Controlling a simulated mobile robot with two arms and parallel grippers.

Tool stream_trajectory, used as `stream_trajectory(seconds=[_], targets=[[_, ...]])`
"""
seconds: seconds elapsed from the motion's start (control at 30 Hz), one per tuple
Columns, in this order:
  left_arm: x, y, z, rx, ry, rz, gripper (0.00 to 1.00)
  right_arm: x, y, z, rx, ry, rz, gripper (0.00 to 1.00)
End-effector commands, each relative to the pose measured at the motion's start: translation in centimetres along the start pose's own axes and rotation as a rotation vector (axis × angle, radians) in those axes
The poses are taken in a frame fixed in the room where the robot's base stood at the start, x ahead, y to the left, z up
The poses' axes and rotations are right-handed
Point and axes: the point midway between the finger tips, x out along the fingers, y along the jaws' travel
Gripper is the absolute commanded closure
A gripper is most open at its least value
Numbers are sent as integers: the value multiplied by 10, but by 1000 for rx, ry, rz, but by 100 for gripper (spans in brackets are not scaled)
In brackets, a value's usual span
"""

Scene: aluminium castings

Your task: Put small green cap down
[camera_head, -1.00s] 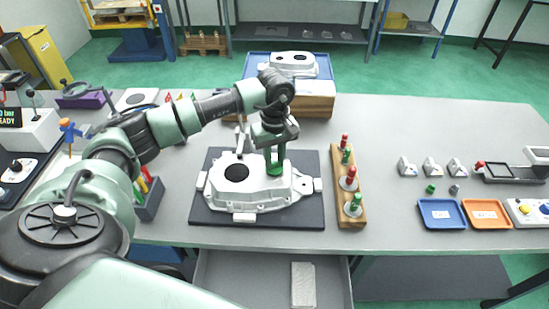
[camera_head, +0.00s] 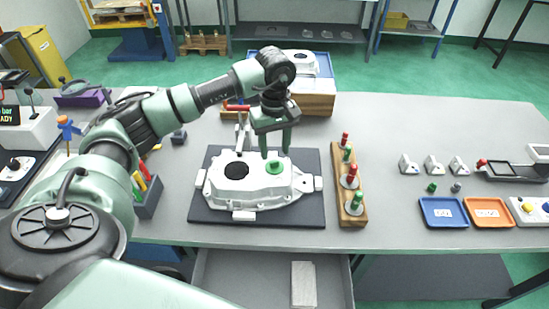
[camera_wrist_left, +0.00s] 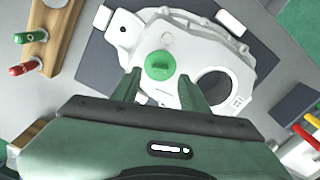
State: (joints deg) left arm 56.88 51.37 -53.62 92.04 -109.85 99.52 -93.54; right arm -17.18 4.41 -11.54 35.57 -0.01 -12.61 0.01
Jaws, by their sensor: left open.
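A green cap (camera_head: 274,167) sits on the right part of the white aluminium casting (camera_head: 250,198), which lies on a dark mat (camera_head: 212,217). The casting's black round hole (camera_head: 236,171) is left of the cap. My left gripper (camera_head: 275,155) is open and empty just above the cap. In the left wrist view the green cap (camera_wrist_left: 160,66) shows beyond and between the open fingers of my left gripper (camera_wrist_left: 164,90), apart from both. My right gripper is not in view.
A wooden rack (camera_head: 346,197) with red and green plugs stands right of the mat. A blue tray (camera_head: 443,224) and an orange tray (camera_head: 488,225) lie further right. A small green part (camera_head: 432,187) lies behind the blue tray. Another casting (camera_head: 301,61) is at the back.

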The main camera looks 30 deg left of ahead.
Motion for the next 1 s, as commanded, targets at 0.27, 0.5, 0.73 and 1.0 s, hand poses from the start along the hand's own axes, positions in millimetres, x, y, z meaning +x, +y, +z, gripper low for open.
stream_trajectory(seconds=[0.27,0.5,0.73,1.0], targets=[[-58,1,-1,0,3,5,56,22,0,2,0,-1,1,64],[-82,0,0,-1,1,1,56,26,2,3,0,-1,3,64],[-84,0,0,-1,1,0,56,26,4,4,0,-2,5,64],[-84,0,0,-1,1,0,56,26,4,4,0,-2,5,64]])
